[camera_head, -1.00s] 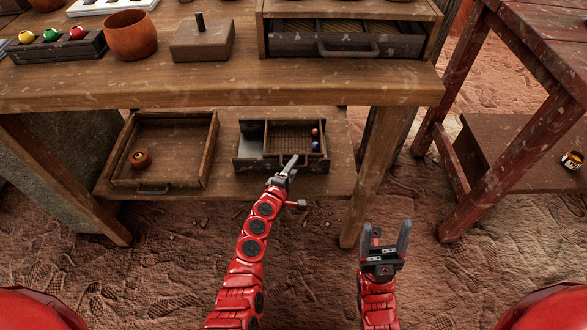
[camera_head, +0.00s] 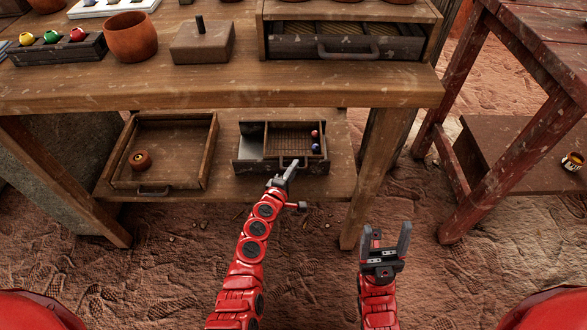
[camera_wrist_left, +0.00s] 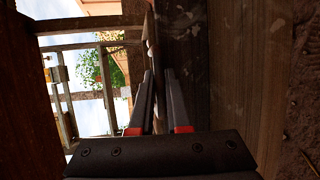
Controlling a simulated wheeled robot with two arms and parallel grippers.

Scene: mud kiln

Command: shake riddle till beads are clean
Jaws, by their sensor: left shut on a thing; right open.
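The riddle (camera_head: 292,126), a small wooden frame with a ribbed bottom, sits in the right part of a dark box (camera_head: 249,165) on the low shelf. A red bead (camera_head: 314,134) and a blue bead (camera_head: 315,148) lie at its right side; whether they are dirty is too small to tell. My left gripper (camera_head: 290,167) is shut at the riddle's near side, in front of the box. In the left wrist view its fingers (camera_wrist_left: 152,105) close around a thin edge. My right gripper (camera_head: 386,240) is open and empty, right of the left arm.
A wooden tray (camera_head: 205,165) with a small clay ring (camera_head: 140,160) stands left of the box. Above are the tabletop (camera_head: 180,90), a clay pot (camera_head: 131,38) and a bead rack (camera_head: 58,52). A table leg (camera_head: 382,170) stands right.

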